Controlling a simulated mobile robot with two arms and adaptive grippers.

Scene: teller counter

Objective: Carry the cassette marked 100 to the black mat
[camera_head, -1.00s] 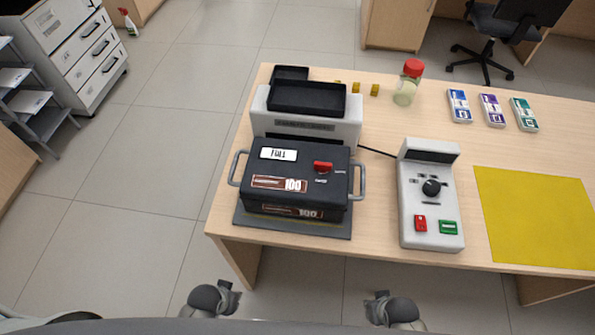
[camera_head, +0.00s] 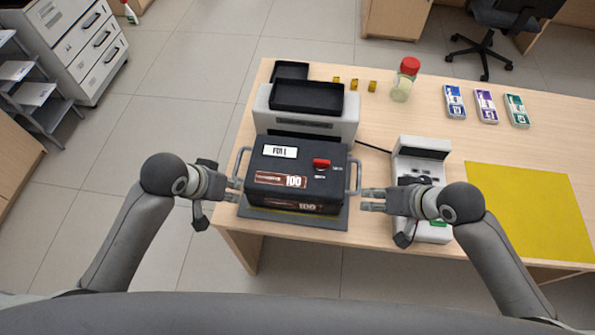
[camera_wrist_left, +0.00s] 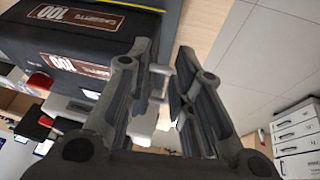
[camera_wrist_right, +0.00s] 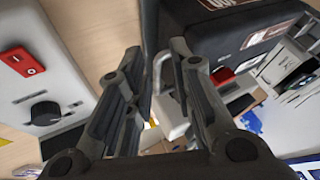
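The cassette marked 100 (camera_head: 296,166) is a black box with a red latch and a grey handle on each side. It rests on a dark grey slab (camera_head: 330,221) in front of a white machine; I cannot tell whether the slab is a mat. The clear mat in the head view is yellow (camera_head: 535,210). My left gripper (camera_head: 238,190) is beside the left handle (camera_head: 241,163). My right gripper (camera_head: 366,200) is beside the right handle (camera_head: 355,177). Both wrist views show fingers apart, with a handle beyond them; neither grips it.
The white machine (camera_head: 345,118) with black trays (camera_head: 307,95) stands behind the cassette.

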